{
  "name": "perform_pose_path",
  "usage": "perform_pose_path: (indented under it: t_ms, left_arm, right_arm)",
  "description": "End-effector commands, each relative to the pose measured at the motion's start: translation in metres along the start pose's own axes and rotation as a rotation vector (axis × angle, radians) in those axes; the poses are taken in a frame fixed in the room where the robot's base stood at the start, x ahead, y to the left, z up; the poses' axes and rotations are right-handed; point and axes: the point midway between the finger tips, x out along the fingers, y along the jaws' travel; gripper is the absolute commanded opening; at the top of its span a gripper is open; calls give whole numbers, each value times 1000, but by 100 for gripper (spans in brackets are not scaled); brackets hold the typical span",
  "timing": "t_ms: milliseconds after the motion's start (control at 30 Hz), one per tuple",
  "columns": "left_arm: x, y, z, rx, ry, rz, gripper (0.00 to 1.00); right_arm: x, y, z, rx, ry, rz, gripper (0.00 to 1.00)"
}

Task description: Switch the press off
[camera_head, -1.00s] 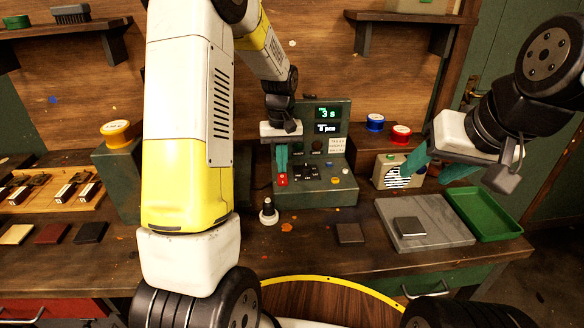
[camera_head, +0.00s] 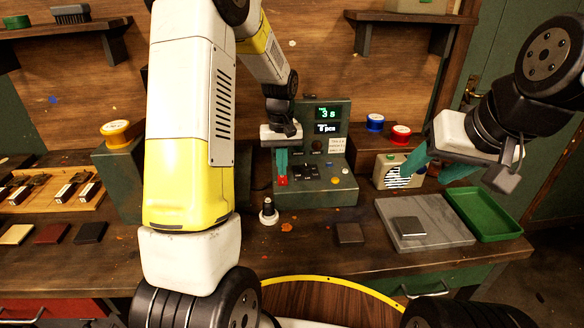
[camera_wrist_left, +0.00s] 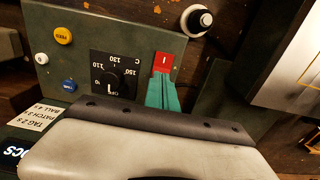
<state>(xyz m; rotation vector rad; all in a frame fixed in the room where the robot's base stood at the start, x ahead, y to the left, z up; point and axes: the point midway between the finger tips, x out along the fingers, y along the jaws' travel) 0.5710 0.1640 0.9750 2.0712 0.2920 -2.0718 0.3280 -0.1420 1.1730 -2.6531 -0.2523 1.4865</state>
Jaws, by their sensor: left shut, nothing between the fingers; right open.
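The press control box (camera_head: 335,192) is grey-green and stands on the bench; its upright panel has a lit display (camera_head: 327,114) reading "3 s" and "pcs". A red rocker switch (camera_head: 282,181) is at the left of its sloping face. My left gripper (camera_head: 281,174) is shut and empty, with its teal fingertips at the switch. In the left wrist view the fingertips (camera_wrist_left: 162,82) overlap the lower part of the red switch (camera_wrist_left: 163,62), whose "I" mark shows; the rest is hidden. I cannot tell if they press it. My right gripper (camera_head: 436,168) is open and empty at the right.
A dark dial (camera_wrist_left: 115,80) and several round buttons sit beside the switch. A black-knobbed post (camera_head: 268,211) stands in front of the box. A grey slab (camera_head: 440,232) and green tray (camera_head: 485,213) lie to the right.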

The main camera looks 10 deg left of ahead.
Motion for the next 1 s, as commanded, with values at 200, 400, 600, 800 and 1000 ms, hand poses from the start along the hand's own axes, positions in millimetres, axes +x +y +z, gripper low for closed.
perform_pose_path:
  t_ms: [200,400,600,800,1000]
  left_arm:
    - [4,0,0,0,0,0,0]
    - [7,0,0,0,0,0,0]
    - [2,0,0,0,1,0,0]
    - [-14,0,0,0,1,1,0]
    - [-31,0,-1,0,2,1,0]
  right_arm:
    - [0,0,0,0,0,0,54]
    - [0,0,0,0,0,0,54]
    - [0,0,0,0,0,0,54]
    - [0,0,0,0,0,0,54]
    - [0,0,0,0,0,0,54]
